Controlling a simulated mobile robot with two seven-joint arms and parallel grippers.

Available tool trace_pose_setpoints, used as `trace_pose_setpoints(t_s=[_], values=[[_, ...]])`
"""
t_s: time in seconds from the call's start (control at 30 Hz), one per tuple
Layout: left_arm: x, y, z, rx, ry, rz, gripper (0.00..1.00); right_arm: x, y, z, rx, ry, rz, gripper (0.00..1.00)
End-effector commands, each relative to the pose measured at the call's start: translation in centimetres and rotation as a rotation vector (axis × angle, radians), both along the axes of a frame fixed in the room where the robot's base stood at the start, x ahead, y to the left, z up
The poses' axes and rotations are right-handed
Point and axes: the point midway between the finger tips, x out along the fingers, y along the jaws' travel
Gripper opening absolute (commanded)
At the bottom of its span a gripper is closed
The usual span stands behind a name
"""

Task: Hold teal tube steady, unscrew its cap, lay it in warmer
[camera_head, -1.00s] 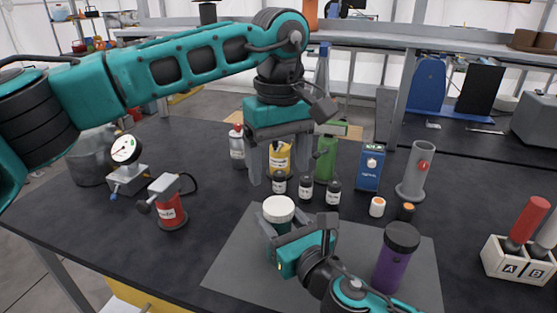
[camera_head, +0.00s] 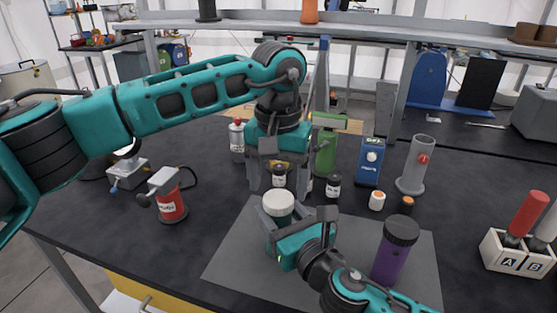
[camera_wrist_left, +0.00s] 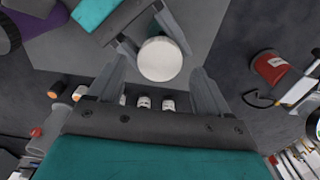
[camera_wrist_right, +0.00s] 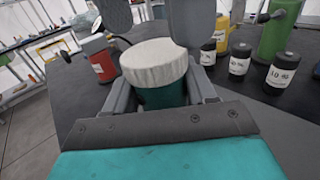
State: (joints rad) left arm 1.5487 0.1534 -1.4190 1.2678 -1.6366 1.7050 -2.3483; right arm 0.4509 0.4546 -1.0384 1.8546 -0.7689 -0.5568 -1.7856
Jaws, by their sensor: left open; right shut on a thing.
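The teal tube (camera_wrist_right: 163,96), with a ribbed white cap (camera_head: 278,202), stands upright over the grey mat (camera_head: 235,262). My right gripper (camera_head: 286,222) is shut around the tube below the cap; the cap also shows in the left wrist view (camera_wrist_left: 160,59). My left gripper (camera_head: 280,188) is open and points down just above and behind the cap. In the left wrist view the cap shows between and slightly beyond its fingertips; I see no contact. The tube's lower end is hidden by my right gripper. I cannot tell for certain which device is the warmer.
A purple tube with a black cap (camera_head: 392,255) stands on the mat at right. Dark bottles (camera_head: 333,187), a blue dial box (camera_head: 369,163) and a grey cylinder with a red knob (camera_head: 414,168) stand behind. A red device (camera_head: 171,205) is left. A white A/B rack (camera_head: 510,255) is right.

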Motion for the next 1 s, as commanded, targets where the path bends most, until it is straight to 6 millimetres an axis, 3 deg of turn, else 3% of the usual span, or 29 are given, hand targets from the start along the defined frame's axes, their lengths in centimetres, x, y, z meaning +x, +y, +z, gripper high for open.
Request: trace_pose_setpoints(t_s=[0.2, 0.57, 1.0], values=[[0.0, 0.0, -2.4, 0.000, 0.000, 0.001, 0.79, 0.0, 0.0, 0.0, 0.000, 0.001, 0.000, 0.00], [0.0, 0.0, -2.8, 0.000, -0.001, 0.001, 0.78, 0.0, 0.0, -0.1, 0.000, 0.001, 0.000, 0.00], [0.0, 0.0, -2.7, 0.000, -0.001, 0.001, 0.36, 0.0, 0.0, -0.1, 0.000, 0.001, 0.000, 0.00]])
